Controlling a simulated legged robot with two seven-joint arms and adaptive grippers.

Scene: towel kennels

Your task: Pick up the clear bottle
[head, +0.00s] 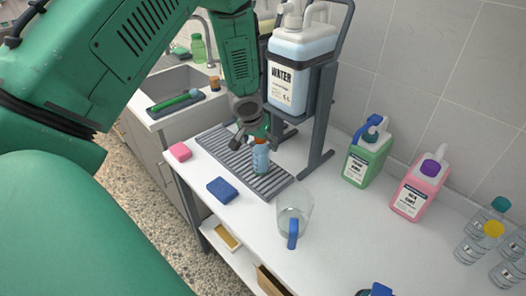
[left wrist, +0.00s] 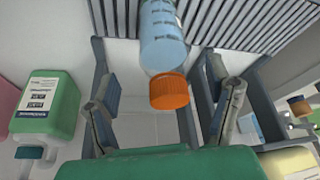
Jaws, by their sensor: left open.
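A small clear bottle (head: 261,160) with light blue contents or label and an orange cap stands on the grey slatted drain rack (head: 272,184). My left gripper (head: 252,136) is above it, pointing down, with its fingers close to the cap. In the left wrist view the bottle (left wrist: 163,40) and its orange cap (left wrist: 169,91) show between the two spread fingers of the left gripper (left wrist: 166,104), with gaps on both sides. The gripper is open and holds nothing. My right gripper is not in view.
A water canister (head: 300,65) on a dark stand rises behind the rack. Green (head: 368,155) and pink (head: 420,188) jugs stand along the wall. Several capped clear bottles (head: 478,243) stand right.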

